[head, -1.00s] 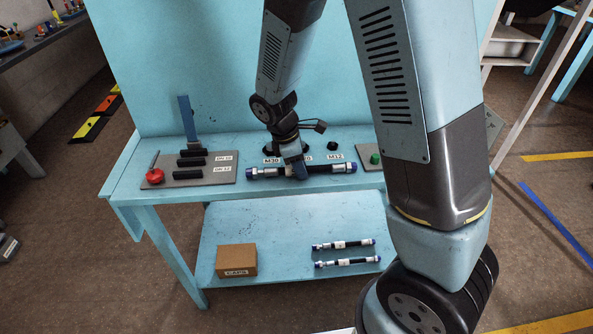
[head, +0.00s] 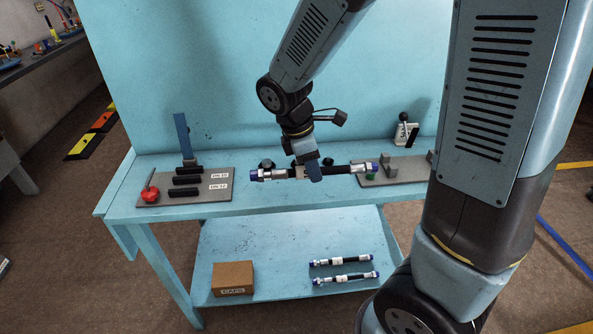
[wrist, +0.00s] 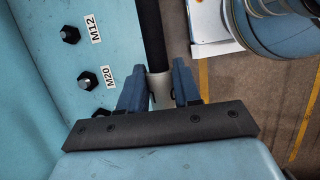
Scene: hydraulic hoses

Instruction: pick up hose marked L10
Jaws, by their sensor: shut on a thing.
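My gripper (head: 314,174) is shut around the middle of a black hose (head: 345,170) with silver fittings and blue end caps. The hose is roughly level and appears to be a little above the workbench top (head: 240,205). In the wrist view the black hose (wrist: 150,35) runs up from between the fingers (wrist: 160,90). A pale band, perhaps its label, shows between them, but no marking can be read. Two similar capped hoses, an upper one (head: 340,261) and a lower one (head: 346,278), lie on the lower shelf; their labels are too small to read.
A grey plate (head: 205,196) with black blocks, a blue lever and a red part lies at the bench's left. Another fixture plate (head: 400,172) is at the right. Studs marked M12 (wrist: 70,35) and M20 (wrist: 88,80) stand nearby. A CAPS box (head: 233,278) sits on the shelf.

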